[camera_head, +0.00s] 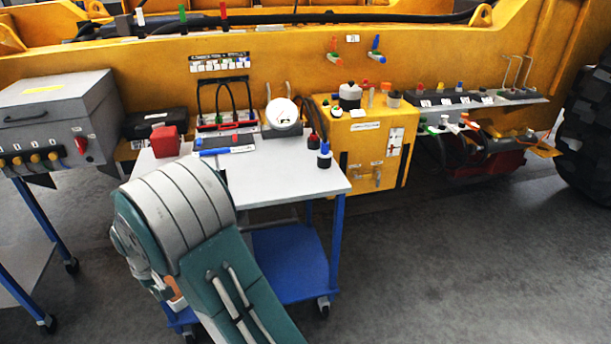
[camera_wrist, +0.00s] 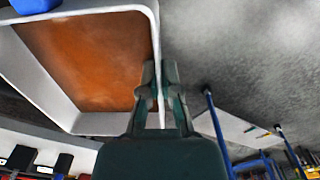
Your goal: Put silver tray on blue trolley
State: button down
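The silver tray (camera_wrist: 72,118) fills the upper left of the wrist view. It has a pale grey rim and walls and an orange-brown inner floor. My gripper (camera_wrist: 160,75) has one finger on each side of the tray's wall and looks closed on it. In the head view my arm hides the gripper and most or all of the tray. The blue trolley (camera_head: 290,262) stands in the middle left of the head view. It has a pale top, blue legs and a blue lower shelf. My arm covers its front left part.
The trolley top carries a red box (camera_head: 165,141) at the back left, a blue-handled tool (camera_head: 222,150), and a small blue-topped black object (camera_head: 324,158) at right. A grey control box (camera_head: 55,115) stands left. A yellow cabinet (camera_head: 368,150) stands behind right. Floor at right is clear.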

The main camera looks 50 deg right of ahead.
aim_at(280, 181)
jog(key=i+l+z, duration=0.2)
jog(key=z, duration=0.95)
